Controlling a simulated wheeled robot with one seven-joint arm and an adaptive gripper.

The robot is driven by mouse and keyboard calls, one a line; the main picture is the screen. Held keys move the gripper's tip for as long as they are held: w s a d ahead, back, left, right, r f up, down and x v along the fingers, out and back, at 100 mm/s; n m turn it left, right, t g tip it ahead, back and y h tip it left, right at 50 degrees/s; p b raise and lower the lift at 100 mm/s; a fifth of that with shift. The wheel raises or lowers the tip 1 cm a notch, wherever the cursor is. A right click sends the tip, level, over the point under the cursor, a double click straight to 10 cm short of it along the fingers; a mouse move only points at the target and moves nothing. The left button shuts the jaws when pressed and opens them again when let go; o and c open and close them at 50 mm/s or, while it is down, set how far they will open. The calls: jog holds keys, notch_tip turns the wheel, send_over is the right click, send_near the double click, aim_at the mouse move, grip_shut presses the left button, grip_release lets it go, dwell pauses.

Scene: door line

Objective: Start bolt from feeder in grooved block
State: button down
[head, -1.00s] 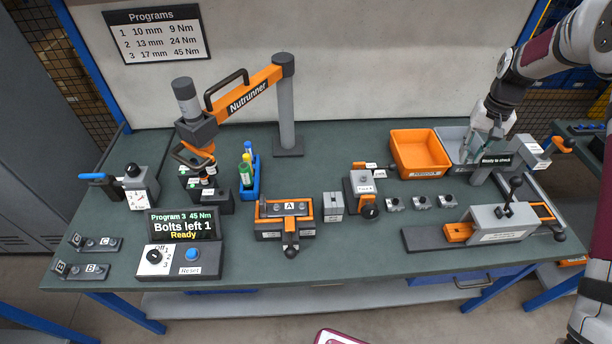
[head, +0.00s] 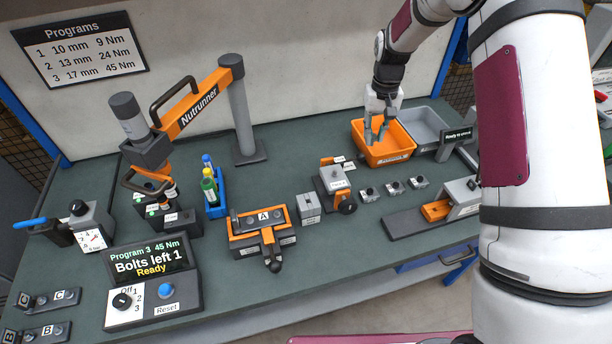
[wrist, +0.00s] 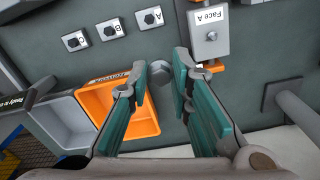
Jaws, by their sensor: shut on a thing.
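My gripper (head: 376,136) points down, in front of or over the orange bin (head: 402,149) in the head view. In the wrist view its teal fingers (wrist: 166,72) are closed on a small grey piece (wrist: 164,74), seemingly a bolt, partly hidden by the fingertips. A grey block with a "Face A" label (wrist: 211,38) lies just beyond the fingers. A small grey block with a line across its top (head: 309,207) stands left of it in the head view. A plate marked A (head: 262,219) sits in an orange clamp. I cannot tell which is the grooved block or feeder.
A nutrunner arm (head: 195,108) stands at the back left. A display reading "Bolts left 1" (head: 150,262) is at front left. Three small bolt blocks (head: 395,187) sit right of the Face A block. A grey bin (head: 424,126) adjoins the orange bin.

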jog(key=s+a+f+n+b, duration=0.1)
jog(key=a+f+n+b, duration=0.2)
jog(key=a+f+n, duration=0.15)
jog(key=n, duration=2.3)
send_near(308, 194)
jog(key=s, duration=0.3)
jog(key=shift+m, duration=0.25)
jog(key=shift+w+f+b, duration=0.15)
jog(key=shift+f+b, duration=0.05)
jog(key=shift+f, duration=0.85)
jog(key=shift+w+f+b, duration=0.1)
jog(key=shift+f+b, duration=0.1)
jog(key=shift+f, duration=0.85)
jog(key=shift+f+b, duration=0.9)
jog(key=shift+f, duration=0.45)
dwell(0.3)
jog(key=c, duration=1.4)
grip_release()
